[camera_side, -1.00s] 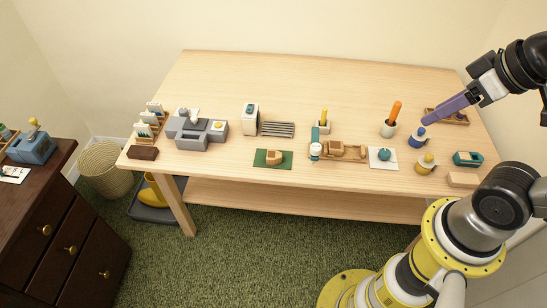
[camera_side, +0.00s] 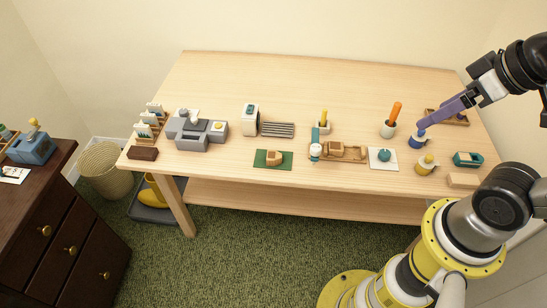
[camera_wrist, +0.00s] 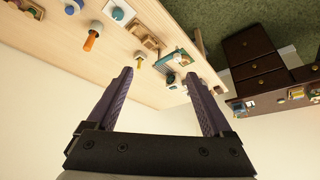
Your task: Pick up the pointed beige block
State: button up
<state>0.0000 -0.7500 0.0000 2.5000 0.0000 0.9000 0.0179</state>
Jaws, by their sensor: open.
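A small beige block (camera_side: 273,157) with a somewhat pointed outline sits on a green mat (camera_side: 259,162) near the table's front edge. Another beige block (camera_side: 336,147) lies in a wooden tray (camera_side: 358,158) to its right. I cannot tell for certain which is the pointed one. My gripper (camera_side: 420,128) is over the right part of the table, far from both blocks, close to the blue pot. In the wrist view my gripper (camera_wrist: 157,75) is open, with nothing between its purple fingers. The tray (camera_wrist: 150,42) shows beyond the fingers there.
A blue pot (camera_side: 417,138) and a yellow pot (camera_side: 427,163) stand near my gripper. A white cup (camera_side: 388,129) holds an orange-handled tool. A flat beige slab (camera_side: 463,180) lies at the right front. A grey machine (camera_side: 197,131) stands at left. The table's back middle is clear.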

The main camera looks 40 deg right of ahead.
jog(key=w+a+r+m+t+y, duration=0.2)
jog(key=w+a+r+m, duration=0.15)
jog(key=w+m, duration=0.55)
jog(key=m+g+y, duration=0.1)
jog(key=m+g, duration=0.4)
jog(key=m, duration=1.2)
send_over(275, 155)
jog(key=s+d, duration=0.2)
notch_tip(275, 155, down, 30)
jog(key=shift+w+d+r, duration=0.15)
jog(key=shift+a+x, duration=0.2)
jog(key=shift+x, duration=1.25)
jog(key=shift+a+x, duration=0.15)
jog(key=shift+x, duration=1.3)
jog(key=shift+w+r+t, duration=0.15)
jog(key=shift+t, duration=0.15)
